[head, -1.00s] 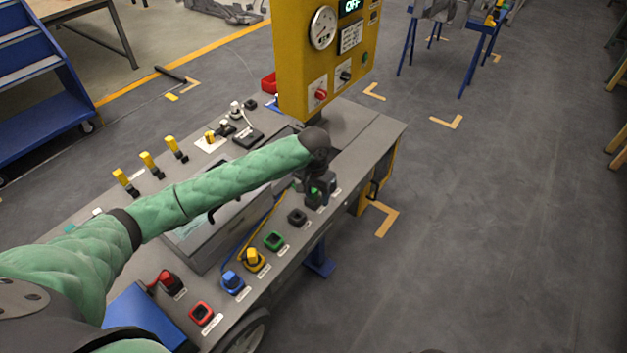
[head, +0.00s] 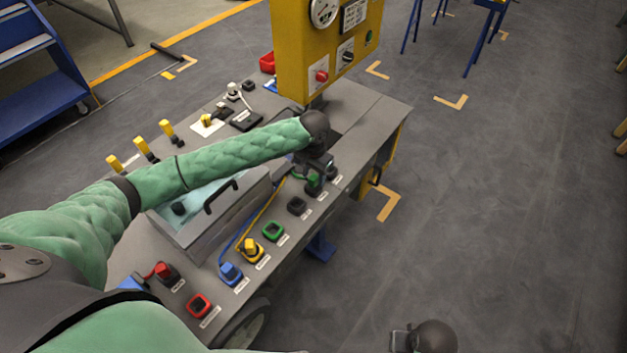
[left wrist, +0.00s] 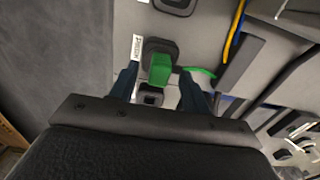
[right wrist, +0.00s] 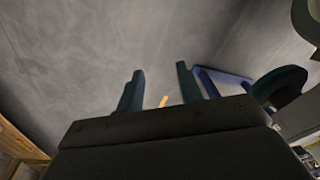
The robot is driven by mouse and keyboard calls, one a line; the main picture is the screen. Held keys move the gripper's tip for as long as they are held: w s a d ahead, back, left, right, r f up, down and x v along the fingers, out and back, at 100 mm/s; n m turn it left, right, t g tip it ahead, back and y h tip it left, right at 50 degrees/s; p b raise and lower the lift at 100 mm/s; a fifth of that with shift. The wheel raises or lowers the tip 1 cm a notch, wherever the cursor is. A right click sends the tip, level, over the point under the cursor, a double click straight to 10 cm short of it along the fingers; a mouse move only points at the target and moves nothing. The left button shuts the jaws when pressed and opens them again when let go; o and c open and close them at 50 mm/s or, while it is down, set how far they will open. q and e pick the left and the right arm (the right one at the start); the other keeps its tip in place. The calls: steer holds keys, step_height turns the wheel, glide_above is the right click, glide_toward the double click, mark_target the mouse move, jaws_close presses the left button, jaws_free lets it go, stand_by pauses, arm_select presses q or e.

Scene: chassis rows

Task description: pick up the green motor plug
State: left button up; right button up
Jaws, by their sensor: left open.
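The green motor plug (left wrist: 160,68) sits in a dark socket (left wrist: 158,48) beside a white label, with a green cable running off to the right in the left wrist view. My left gripper (left wrist: 158,76) is open, with one finger on each side of the plug. I cannot tell whether the fingers touch it. In the head view the plug (head: 312,183) is partly hidden under my left gripper (head: 319,168). My right gripper (right wrist: 160,82) is open and empty, facing the floor; part of it shows at the bottom of the head view (head: 402,341).
Along the bench (head: 370,150) are a green-rimmed socket (head: 273,231), a yellow plug (head: 250,246), a blue plug (head: 230,270), a red plug (head: 163,270) and a red-rimmed socket (head: 199,305). A yellow control box (head: 300,50) stands behind my left gripper.

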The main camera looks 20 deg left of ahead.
arm_select(q)
steer(key=shift+f, duration=0.95)
jaws_close()
arm_select(e)
steer(key=shift+f, duration=0.85)
arm_select(q)
steer(key=shift+r, duration=0.1)
